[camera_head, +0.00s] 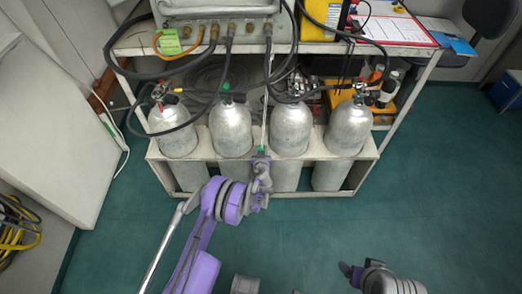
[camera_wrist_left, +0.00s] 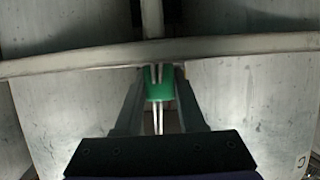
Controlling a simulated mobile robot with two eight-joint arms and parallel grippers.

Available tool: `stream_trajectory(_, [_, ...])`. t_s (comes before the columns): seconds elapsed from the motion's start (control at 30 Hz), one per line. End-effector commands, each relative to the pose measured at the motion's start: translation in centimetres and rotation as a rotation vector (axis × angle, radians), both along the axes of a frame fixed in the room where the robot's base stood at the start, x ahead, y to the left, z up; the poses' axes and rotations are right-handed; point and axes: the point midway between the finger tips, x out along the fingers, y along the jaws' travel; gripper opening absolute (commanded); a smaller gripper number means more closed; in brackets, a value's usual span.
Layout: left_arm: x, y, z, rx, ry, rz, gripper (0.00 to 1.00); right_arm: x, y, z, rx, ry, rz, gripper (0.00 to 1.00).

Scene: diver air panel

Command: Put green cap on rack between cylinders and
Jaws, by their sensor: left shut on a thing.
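The green cap (camera_wrist_left: 160,90) is between the two fingers of my left gripper (camera_wrist_left: 159,88) in the left wrist view. The fingers are shut on it. In the head view the cap (camera_head: 261,149) shows as a small green spot at the tip of my left gripper (camera_head: 261,155), in front of the rack rail (camera_head: 309,152), between the two middle cylinders (camera_head: 231,129) and (camera_head: 291,128). I cannot tell whether the cap touches the rail. My right gripper (camera_head: 350,272) is at the lower right, away from the rack, and its fingers are too unclear to read.
Grey cylinders also stand at the rack's left (camera_head: 172,130) and right (camera_head: 345,128). Black hoses (camera_head: 125,70) hang from the panel (camera_head: 220,12) above. A white board (camera_head: 60,120) stands at the left. The green floor (camera_head: 430,190) at the right is clear.

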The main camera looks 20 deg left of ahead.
Motion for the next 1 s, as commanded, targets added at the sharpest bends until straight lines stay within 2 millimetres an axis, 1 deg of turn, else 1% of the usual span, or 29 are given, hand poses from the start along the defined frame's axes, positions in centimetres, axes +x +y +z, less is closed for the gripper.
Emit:
stream_trajectory(0.17, [0.0,0.0,0.1,0.000,0.000,0.000,0.00,0.0,0.0,0.1,0.000,0.000,0.000,0.82])
stream_trajectory(0.3, [0.0,0.0,-0.3,0.000,0.000,0.000,0.00,0.0,0.0,-0.3,0.000,0.001,0.000,0.82])
stream_trajectory(0.33, [0.0,0.0,-0.3,0.000,0.000,0.000,0.41,0.0,0.0,-0.3,0.000,0.001,0.000,0.82])
stream_trajectory(0.4, [0.0,0.0,-0.2,0.000,0.000,0.000,0.53,0.0,0.0,-0.2,0.000,0.001,0.000,0.82])
stream_trajectory(0.5, [0.0,0.0,-0.2,0.000,0.000,0.000,0.69,0.0,0.0,-0.2,0.000,0.001,0.000,0.82])
stream_trajectory(0.77, [0.0,0.0,-0.2,0.001,0.000,0.000,0.69,0.0,0.0,-0.1,0.000,0.001,0.000,0.82])
stream_trajectory(0.87, [0.0,0.0,0.4,0.001,-0.001,0.000,0.69,0.0,0.0,0.3,0.000,-0.001,0.000,0.82])
stream_trajectory(1.0, [-1.9,-0.6,1.2,0.001,-0.001,0.000,0.69,-0.1,0.0,0.7,0.000,-0.002,0.000,0.82])
